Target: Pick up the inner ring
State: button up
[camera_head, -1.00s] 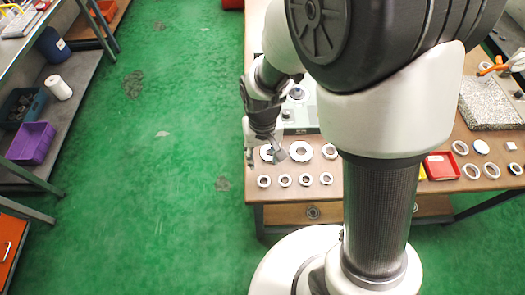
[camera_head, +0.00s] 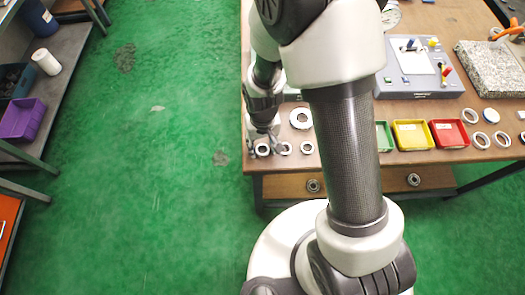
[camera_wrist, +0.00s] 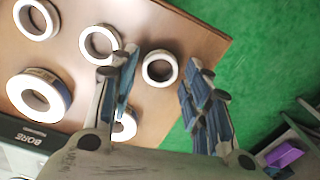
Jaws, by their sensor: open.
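Small steel rings stand in a row along the front left of the table; I cannot tell for sure which are inner rings. The leftmost small ring (camera_head: 262,155) is at my gripper (camera_head: 264,147). In the wrist view that small ring (camera_wrist: 160,84) lies flat on the wood, between the fingertips of my open gripper (camera_wrist: 162,62) in the picture. The fingers are not closed on it, and their height above it is hard to judge. Another small ring (camera_wrist: 88,44) lies just left of the fingers. A ring (camera_wrist: 127,133) below is partly hidden by the left finger.
A larger ring (camera_head: 293,118) lies behind the row. Green (camera_head: 384,148), yellow (camera_head: 413,147) and red (camera_head: 449,145) trays stand to the right, with more rings beyond. The table edge and green floor (camera_wrist: 245,60) are close beside the ring at the fingers.

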jog(key=shift+f, duration=0.5)
jog(key=shift+c, duration=0.4)
jog(key=c, duration=0.8)
jog(key=shift+o, duration=0.2)
jog(key=shift+r, duration=0.15)
